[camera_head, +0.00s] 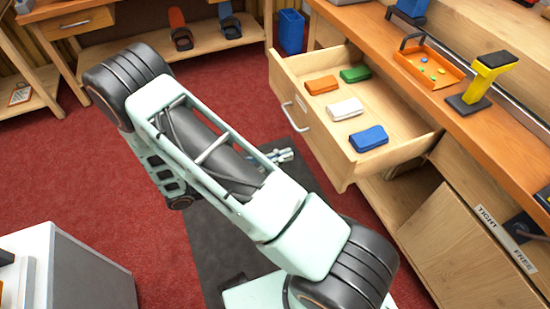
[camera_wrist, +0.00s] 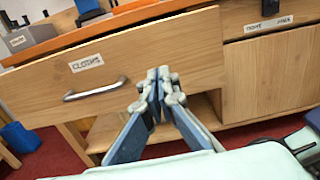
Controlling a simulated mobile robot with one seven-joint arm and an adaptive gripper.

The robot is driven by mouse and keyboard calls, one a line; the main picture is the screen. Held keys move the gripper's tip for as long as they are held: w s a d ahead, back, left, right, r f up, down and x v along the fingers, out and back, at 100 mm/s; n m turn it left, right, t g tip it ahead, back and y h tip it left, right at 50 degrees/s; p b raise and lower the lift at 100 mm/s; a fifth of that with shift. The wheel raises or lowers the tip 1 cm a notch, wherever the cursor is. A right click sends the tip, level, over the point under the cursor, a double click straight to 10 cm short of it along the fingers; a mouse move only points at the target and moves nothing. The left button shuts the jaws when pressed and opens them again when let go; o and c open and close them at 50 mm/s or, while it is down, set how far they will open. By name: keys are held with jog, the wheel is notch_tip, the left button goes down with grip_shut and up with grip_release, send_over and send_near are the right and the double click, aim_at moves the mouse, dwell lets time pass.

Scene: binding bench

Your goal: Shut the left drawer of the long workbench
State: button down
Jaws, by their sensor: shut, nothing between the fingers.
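The long workbench (camera_head: 480,120) has a wooden drawer (camera_head: 395,148) pulled well out. Orange, green, white and blue folded pieces lie inside it. In the wrist view its front (camera_wrist: 195,45) carries a label reading CLOTHS and a grey bar handle (camera_wrist: 97,90). My gripper (camera_wrist: 158,78) is shut and empty, its fingertips pointing at the drawer front, right of the handle. I cannot tell whether they touch it. In the head view, part of my gripper (camera_head: 283,155) shows just outside the drawer front, the rest hidden behind my arm.
An orange tray (camera_head: 428,65) and a yellow-and-black tool (camera_head: 485,78) stand on the bench top. A blue bin (camera_head: 291,32) is on the floor beyond the drawer. A cabinet door (camera_head: 460,255) is right of the drawer. A grey box (camera_head: 75,270) stands at lower left. Red carpet is open at left.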

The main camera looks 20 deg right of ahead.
aim_at(324, 143)
jog(key=d+b, duration=0.1)
jog(key=d, duration=0.8)
jog(key=shift+w, duration=0.15)
jog(key=d, duration=1)
jog(key=d+p, duration=0.1)
jog(key=d, duration=1)
jog(key=w+d, duration=0.1)
jog(key=d, duration=0.9)
jog(key=shift+d, duration=0.65)
jog(key=shift+w+d+r, duration=0.1)
